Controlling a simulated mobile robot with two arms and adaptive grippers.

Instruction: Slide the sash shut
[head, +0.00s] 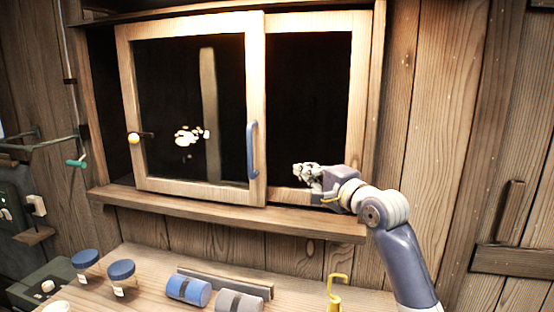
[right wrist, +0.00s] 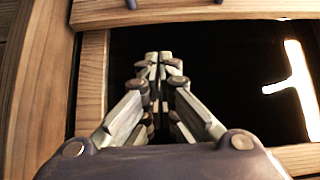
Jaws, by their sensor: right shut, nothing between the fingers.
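The wooden sash (head: 190,192) with a dark pane sits at the left and middle of the window frame (head: 379,90) in the head view. A blue upright handle (head: 252,150) is on its right stile, and a yellow knob (head: 134,138) shows at its left stile. A second framed pane (head: 310,23) is to its right, set behind. A dark gap shows left of the sash. My right gripper (head: 306,174) is shut and empty in front of the right pane, right of the handle and apart from it. It also shows in the right wrist view (right wrist: 155,65). My left gripper is out of view.
A wooden sill (head: 230,222) runs below the window. The bench (head: 150,262) below holds two blue-lidded jars (head: 121,270), a blue cylinder (head: 188,291), a grey cylinder (head: 238,301) and a yellow hooked object (head: 335,293). A green-handled crank (head: 76,162) is at the left wall.

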